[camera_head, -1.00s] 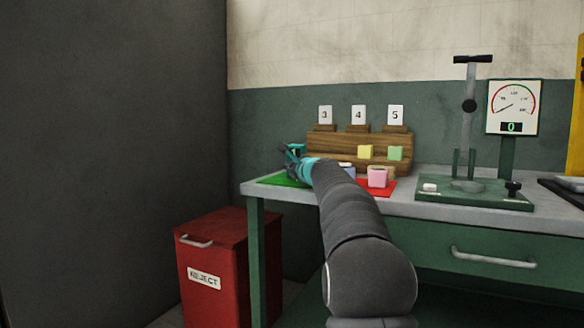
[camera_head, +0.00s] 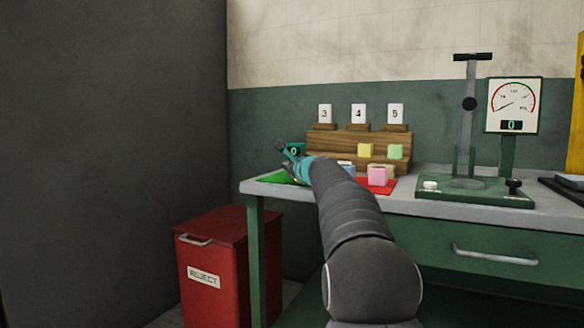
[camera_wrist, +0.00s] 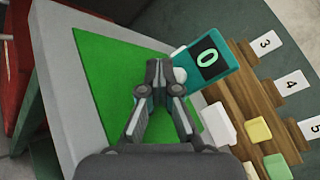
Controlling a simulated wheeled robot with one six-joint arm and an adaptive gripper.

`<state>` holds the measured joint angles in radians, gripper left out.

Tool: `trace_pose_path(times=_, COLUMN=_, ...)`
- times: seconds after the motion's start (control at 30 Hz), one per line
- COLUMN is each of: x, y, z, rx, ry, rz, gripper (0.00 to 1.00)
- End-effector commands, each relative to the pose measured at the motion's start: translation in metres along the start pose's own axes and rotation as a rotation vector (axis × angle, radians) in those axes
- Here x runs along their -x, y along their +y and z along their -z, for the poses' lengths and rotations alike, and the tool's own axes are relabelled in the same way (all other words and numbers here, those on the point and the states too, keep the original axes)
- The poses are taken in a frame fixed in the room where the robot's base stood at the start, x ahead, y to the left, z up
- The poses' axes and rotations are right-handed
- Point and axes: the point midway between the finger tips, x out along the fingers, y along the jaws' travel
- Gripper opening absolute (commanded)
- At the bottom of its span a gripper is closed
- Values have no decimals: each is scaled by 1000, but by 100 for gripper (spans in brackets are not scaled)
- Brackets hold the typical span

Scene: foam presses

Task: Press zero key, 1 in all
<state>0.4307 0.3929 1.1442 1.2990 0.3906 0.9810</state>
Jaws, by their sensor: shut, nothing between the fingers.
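A small teal device (camera_wrist: 222,45) with a dark display reading 0 stands at the edge of the green mat (camera_wrist: 112,85). A white rounded key (camera_wrist: 180,75) shows at its near side, partly hidden by my fingers. I take it as the zero key. My gripper (camera_wrist: 157,70) is shut and empty, its fingertips just left of that key in the wrist view. I cannot tell whether they touch it. In the head view my gripper (camera_head: 289,153) is at the left end of the bench, in front of the teal device (camera_head: 297,148).
A wooden stepped rack (camera_head: 330,147) with cards 3, 4, 5 holds yellow and green blocks. A press (camera_head: 470,190) and a dial gauge (camera_head: 514,105) stand right. A red reject bin (camera_head: 225,260) is at lower left.

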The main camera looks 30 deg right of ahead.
Motion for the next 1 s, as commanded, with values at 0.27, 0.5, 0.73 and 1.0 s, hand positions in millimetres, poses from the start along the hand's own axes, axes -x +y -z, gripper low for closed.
trace_pose_path(times=0.27, x=2, y=2, z=-2, rx=0, ry=0, rz=0, gripper=0)
trace_pose_path(times=0.5, x=17, y=13, z=-11, rx=1, ry=0, rz=1, gripper=0)
trace_pose_path(times=0.73, x=30, y=22, z=-22, rx=0, ry=-1, rz=0, gripper=0)
trace_pose_path(times=1.0, x=35, y=25, z=-25, rx=0, ry=0, rz=0, gripper=0)
